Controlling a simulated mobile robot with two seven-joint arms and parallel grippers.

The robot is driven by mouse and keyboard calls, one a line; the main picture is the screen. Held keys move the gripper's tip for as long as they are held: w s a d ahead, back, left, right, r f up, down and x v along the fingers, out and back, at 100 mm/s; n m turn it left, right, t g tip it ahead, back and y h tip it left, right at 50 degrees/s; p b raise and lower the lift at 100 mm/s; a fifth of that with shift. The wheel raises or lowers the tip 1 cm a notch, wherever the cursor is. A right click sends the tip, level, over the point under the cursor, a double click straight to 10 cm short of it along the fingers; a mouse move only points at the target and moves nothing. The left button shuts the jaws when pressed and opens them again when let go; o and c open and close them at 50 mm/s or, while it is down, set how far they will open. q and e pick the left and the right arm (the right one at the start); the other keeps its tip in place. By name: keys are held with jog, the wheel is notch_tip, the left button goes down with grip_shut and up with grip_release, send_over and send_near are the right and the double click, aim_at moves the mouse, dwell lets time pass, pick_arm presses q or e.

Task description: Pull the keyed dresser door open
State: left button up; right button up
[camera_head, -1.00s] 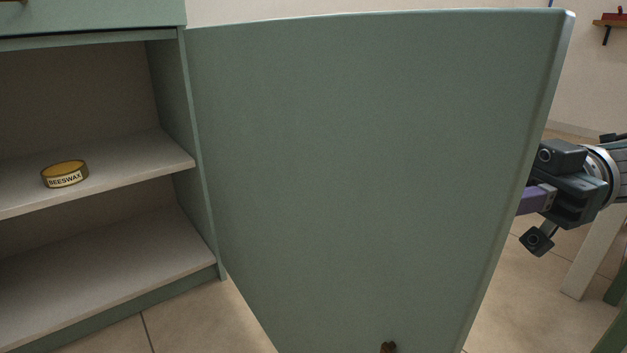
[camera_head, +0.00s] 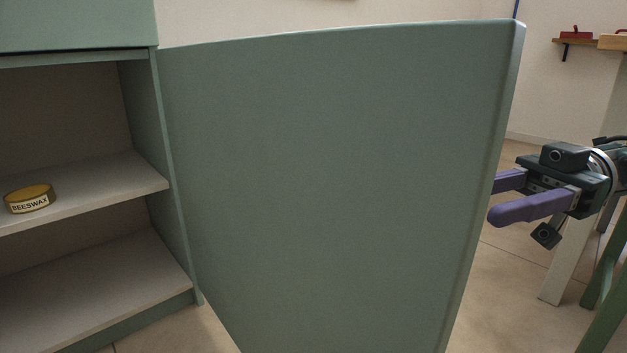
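The green dresser door (camera_head: 325,180) stands swung wide open, hinged at the dresser's right side, and fills the middle of the view. My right gripper (camera_head: 492,198) is at the right, by the door's free edge. Its two purple fingers are spread apart with a gap between them; the far finger's tip is hidden behind the door. Nothing shows between the fingers. The key and any handle are not visible. My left gripper is not in view.
The open dresser has an upper shelf (camera_head: 130,178) and a bottom shelf (camera_head: 130,280), both pale. A round beeswax tin (camera_head: 30,199) sits on the upper one. Green and white legs (camera_head: 565,262) stand at the right. A wall shelf (camera_head: 590,42) holds red items. Tiled floor shows between.

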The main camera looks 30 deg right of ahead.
jog(key=b+v, duration=0.1)
jog(key=v, duration=0.2)
dwell(0.6)
